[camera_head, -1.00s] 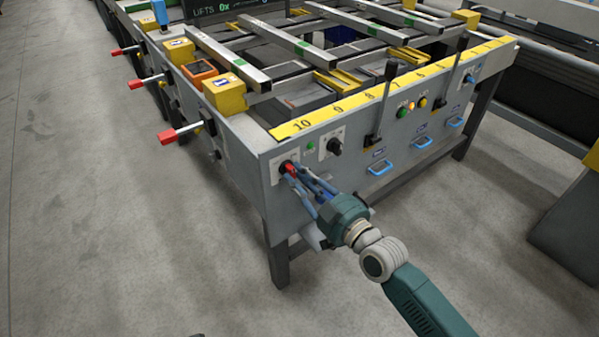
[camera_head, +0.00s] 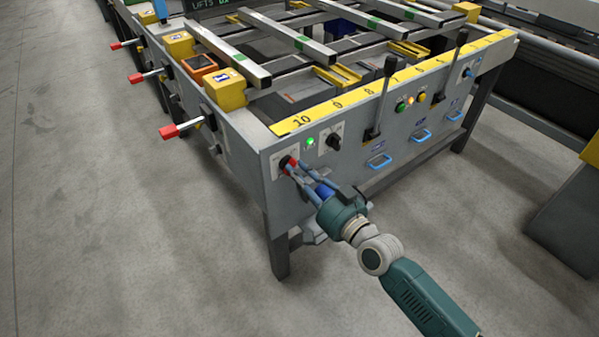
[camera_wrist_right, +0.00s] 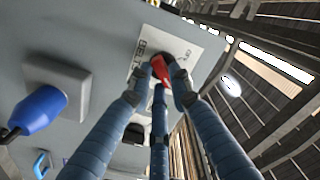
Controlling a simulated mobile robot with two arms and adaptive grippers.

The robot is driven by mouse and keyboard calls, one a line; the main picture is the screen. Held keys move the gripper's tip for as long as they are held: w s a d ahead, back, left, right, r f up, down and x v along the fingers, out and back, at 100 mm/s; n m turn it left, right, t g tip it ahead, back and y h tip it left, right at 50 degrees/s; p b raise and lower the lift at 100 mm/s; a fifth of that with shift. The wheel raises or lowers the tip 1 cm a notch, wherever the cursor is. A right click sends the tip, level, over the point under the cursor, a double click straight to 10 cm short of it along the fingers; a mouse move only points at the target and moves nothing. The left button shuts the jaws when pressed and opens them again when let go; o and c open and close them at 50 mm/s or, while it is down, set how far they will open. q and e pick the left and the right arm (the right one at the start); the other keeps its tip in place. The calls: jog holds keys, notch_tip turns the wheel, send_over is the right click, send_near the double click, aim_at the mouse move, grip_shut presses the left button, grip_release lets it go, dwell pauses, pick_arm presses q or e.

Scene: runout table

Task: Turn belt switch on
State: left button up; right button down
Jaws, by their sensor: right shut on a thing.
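The belt switch is a red knob (camera_head: 291,162) on a black base, on a white label plate (camera_head: 280,170) at the near left corner of the table's front panel. In the right wrist view the red knob (camera_wrist_right: 160,70) sits between my fingertips, slanted across the black base. My right gripper (camera_head: 293,167) is shut on the knob, with its blue fingers around it. The fingers also show in the right wrist view (camera_wrist_right: 161,88) and partly cover the label's print. My left gripper is not in view.
A bright green lamp (camera_head: 310,142) and a black rotary knob (camera_head: 334,141) sit right of the switch. Black levers (camera_head: 383,95) and blue handles (camera_head: 379,161) follow along the panel. Red-tipped levers (camera_head: 172,131) stick out at the left side. Open floor lies in front.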

jog(key=shift+m, duration=0.6)
jog(key=c, duration=1.6)
grip_release()
jog(key=shift+o, duration=0.2)
jog(key=v, duration=1.2)
